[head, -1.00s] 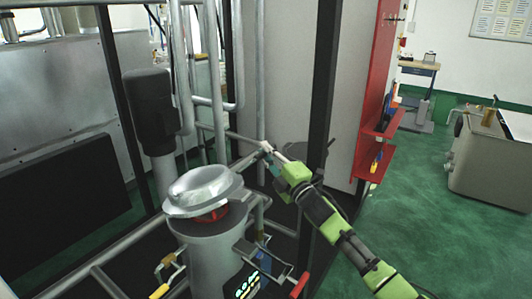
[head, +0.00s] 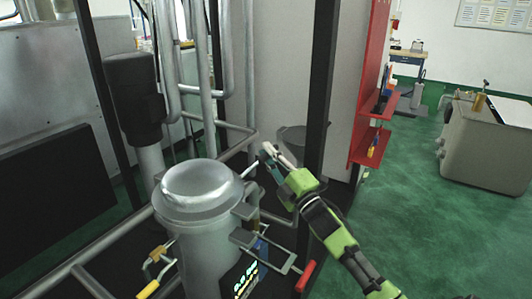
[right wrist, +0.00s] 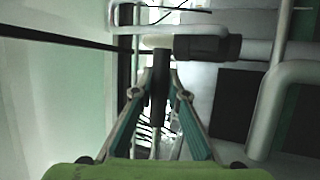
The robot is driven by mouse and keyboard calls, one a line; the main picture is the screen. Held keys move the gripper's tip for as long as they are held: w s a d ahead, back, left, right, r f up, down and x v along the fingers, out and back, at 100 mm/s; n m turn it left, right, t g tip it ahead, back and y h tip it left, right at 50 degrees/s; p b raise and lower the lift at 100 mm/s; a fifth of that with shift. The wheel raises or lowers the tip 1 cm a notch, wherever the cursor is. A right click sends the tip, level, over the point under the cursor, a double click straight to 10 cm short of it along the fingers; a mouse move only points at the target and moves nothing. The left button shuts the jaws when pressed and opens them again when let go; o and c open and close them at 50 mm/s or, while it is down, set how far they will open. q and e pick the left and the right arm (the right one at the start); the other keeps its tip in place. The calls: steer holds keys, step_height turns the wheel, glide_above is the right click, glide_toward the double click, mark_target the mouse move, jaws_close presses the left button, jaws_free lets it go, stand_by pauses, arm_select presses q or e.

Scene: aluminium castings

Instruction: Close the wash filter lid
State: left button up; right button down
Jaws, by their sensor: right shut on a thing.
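The wash filter lid (head: 196,181) is a round, domed silver cover on top of the grey cylindrical filter housing (head: 205,245) in the head view. It lies about level on the rim, and no gap shows from here. A thin bar (head: 248,172) runs from the lid's right side to my right gripper (head: 268,153). In the right wrist view, a dark bar (right wrist: 160,72) stands between the two fingers of my right gripper (right wrist: 160,93), which is shut on it. The fingers partly hide the grip. My left gripper is not in view.
Vertical pipes (head: 205,70) and a dark motor (head: 133,95) stand behind the housing. A black frame post (head: 322,90) rises close to my right arm. A red-handled clamp (head: 305,277) sticks out at the housing's lower right. Green floor (head: 420,230) is free at right.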

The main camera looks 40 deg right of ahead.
steer(key=shift+f, duration=0.35)
steer(key=c, duration=2)
jaws_free()
steer(key=shift+o, duration=0.2)
steer(key=shift+r, duration=0.1)
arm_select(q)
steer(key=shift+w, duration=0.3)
arm_select(e)
steer(key=v, duration=1.2)
